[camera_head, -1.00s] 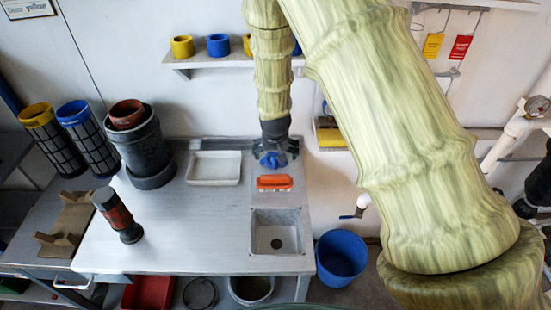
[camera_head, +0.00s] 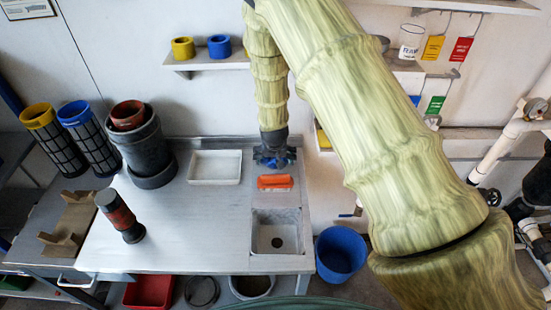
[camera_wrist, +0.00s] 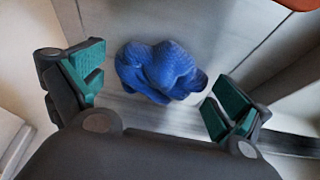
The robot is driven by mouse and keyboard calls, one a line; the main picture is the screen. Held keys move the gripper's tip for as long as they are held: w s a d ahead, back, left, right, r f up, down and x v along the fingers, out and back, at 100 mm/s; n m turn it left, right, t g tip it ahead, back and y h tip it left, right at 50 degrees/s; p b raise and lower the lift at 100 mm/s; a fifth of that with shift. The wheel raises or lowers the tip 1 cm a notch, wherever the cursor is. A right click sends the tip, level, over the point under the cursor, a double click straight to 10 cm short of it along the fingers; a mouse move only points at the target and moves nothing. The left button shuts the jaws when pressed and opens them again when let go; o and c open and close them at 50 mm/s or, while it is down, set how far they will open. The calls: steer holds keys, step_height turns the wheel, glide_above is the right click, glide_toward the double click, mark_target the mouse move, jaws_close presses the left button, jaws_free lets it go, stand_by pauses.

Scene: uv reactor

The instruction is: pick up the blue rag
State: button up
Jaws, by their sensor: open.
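The blue rag (camera_wrist: 160,72) is a crumpled bundle on the light bench top in the wrist view. It lies between and a little beyond the two green-padded fingers of my gripper (camera_wrist: 155,92). The fingers are spread apart and neither is seen touching the rag. In the head view my gripper (camera_head: 275,161) points down at the back of the bench. There it hides most of the rag, and only bits of blue (camera_head: 291,155) show around the fingers.
An orange-red object (camera_head: 275,182) lies just in front of my gripper. A white tray (camera_head: 215,154) is to the left and a sink (camera_head: 277,220) is in front. A dark cylinder with a red band (camera_head: 120,216) stands further left. The bench middle is clear.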

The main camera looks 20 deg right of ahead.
steer(key=shift+w+f, duration=0.1)
steer(key=shift+c, duration=0.8)
steer(key=c, duration=0.8)
steer(key=shift+o, duration=0.2)
steer(key=shift+r+b, duration=1.4)
steer(key=shift+r, duration=3.65)
